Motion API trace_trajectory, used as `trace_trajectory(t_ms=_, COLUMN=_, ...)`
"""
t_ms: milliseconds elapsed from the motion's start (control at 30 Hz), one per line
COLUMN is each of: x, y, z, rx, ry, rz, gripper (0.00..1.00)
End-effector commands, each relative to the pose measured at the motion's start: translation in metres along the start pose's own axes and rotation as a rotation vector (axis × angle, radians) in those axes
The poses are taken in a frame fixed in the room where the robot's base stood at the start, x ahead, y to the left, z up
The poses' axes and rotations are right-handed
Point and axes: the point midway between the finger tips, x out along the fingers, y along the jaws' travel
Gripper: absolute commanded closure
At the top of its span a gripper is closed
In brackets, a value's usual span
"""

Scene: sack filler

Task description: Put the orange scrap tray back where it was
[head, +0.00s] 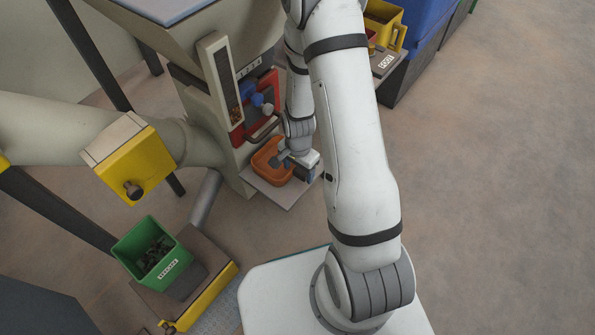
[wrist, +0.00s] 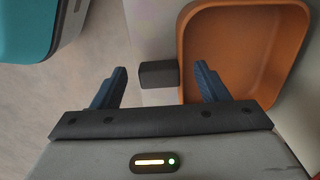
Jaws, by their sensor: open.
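The orange scrap tray (head: 268,166) sits on a pale plate (head: 278,193) at the foot of the sack filler (head: 230,75). It looks empty where I can see inside it. In the wrist view the tray (wrist: 246,48) fills the upper right, with a dark block-shaped handle (wrist: 158,74) at its left side. My gripper (wrist: 160,70) is open, one finger on each side of the handle. The right finger overlaps the tray's edge in this view; I cannot tell whether it touches. In the head view my gripper (head: 290,158) is at the tray's right side, partly covering it.
A red-framed panel with blue and grey knobs (head: 262,102) is just above the tray. A green bin of dark pieces (head: 155,250) stands at lower left near a yellow box (head: 130,160). A yellow bin (head: 385,25) is at upper right. The floor at right is clear.

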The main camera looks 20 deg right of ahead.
Motion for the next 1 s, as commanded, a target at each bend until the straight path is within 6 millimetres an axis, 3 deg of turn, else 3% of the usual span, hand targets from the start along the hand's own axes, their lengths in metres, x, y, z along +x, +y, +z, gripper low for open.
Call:
trace_trajectory(t_ms=33, x=-0.019, y=-0.001, z=-0.001, rx=0.000, ry=0.003, rz=-0.004, gripper=0.32)
trace_trajectory(t_ms=300, x=-0.074, y=-0.001, z=-0.001, rx=0.001, ry=0.002, rz=-0.003, gripper=0.32)
trace_trajectory(t_ms=667, x=-0.116, y=0.001, z=0.001, rx=-0.049, ry=0.006, rz=-0.008, gripper=0.32)
trace_trajectory(t_ms=867, x=-0.188, y=0.015, z=0.010, rx=-0.270, ry=0.029, rz=-0.031, gripper=0.32)
trace_trajectory(t_ms=1000, x=-0.239, y=0.035, z=0.025, rx=-0.458, ry=0.046, rz=-0.040, gripper=0.32)
